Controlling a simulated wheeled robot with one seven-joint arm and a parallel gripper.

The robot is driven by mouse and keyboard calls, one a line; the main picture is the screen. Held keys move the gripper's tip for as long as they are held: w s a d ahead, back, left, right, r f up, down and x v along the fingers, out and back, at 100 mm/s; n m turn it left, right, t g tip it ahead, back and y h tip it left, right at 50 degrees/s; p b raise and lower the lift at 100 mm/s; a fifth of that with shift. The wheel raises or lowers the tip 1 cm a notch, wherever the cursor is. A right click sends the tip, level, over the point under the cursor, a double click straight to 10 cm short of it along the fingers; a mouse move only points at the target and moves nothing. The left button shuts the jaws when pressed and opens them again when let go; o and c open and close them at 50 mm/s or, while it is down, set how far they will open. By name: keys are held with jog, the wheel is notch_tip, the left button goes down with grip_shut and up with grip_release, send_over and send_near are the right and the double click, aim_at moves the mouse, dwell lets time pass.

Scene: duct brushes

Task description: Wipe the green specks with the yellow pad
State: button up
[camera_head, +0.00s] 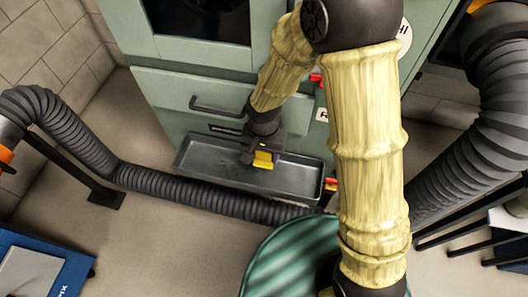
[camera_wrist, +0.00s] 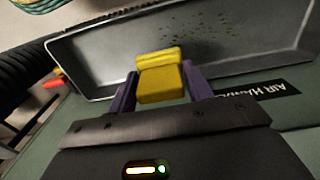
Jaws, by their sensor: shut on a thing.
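My gripper (camera_wrist: 160,85) is shut on the yellow pad (camera_wrist: 161,79), which sits between its two purple fingers in the wrist view. The pad also shows in the head view (camera_head: 264,160), over the grey metal tray (camera_head: 205,169) on the front of the green cabinet. In the wrist view, green specks (camera_wrist: 203,37) lie scattered on the tray floor, beyond the pad and to its right. The pad appears apart from the specks. I cannot tell whether it touches the tray. The specks are not clear in the head view.
A dark ribbed duct (camera_head: 190,188) runs along the floor below the tray. A larger duct (camera_head: 470,140) stands at the right. The cabinet drawer handle (camera_head: 220,108) juts out above the tray. A red part (camera_head: 330,184) is at the tray's right end. A blue case (camera_head: 40,262) lies lower left.

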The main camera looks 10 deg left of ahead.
aim_at(264, 164)
jog(key=shift+f+b, duration=2.35)
jog(key=shift+f, duration=0.5)
jog(key=shift+f+b, duration=0.75)
jog(key=shift+f, duration=0.25)
